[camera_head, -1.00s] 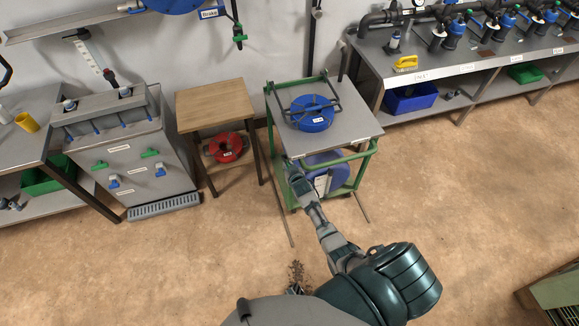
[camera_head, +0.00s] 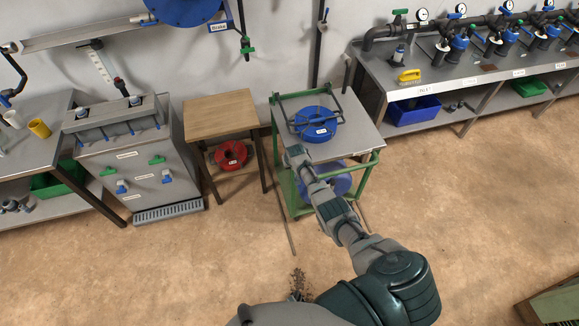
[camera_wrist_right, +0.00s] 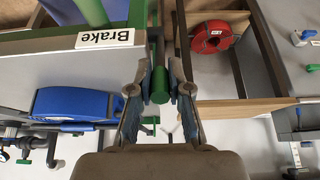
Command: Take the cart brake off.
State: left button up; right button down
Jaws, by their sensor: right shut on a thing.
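The green-framed cart (camera_head: 376,158) stands in the middle of the head view with a grey top. A white "Brake" label (camera_wrist_right: 104,38) is on its edge in the right wrist view. A green cylindrical brake handle (camera_wrist_right: 159,86) lies between my right fingertips. My right gripper (camera_wrist_right: 159,90) is shut on it. In the head view my right gripper (camera_head: 293,150) is at the cart's front left corner, and my arm hides the handle. My left gripper is not in view.
A blue hose reel (camera_head: 313,124) lies on the cart top. A wooden side table (camera_head: 220,112) with a red reel (camera_head: 231,154) below stands close on the left. A grey cabinet (camera_head: 130,160) is further left, a pipe bench (camera_head: 455,75) right.

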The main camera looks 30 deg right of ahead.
jog(key=shift+w+d+r, duration=0.1)
jog(key=shift+w, duration=0.1)
jog(key=c, duration=1.2)
grip_release()
jog(key=shift+o, duration=0.6)
jog(key=shift+s, duration=0.1)
jog(key=v, duration=1.2)
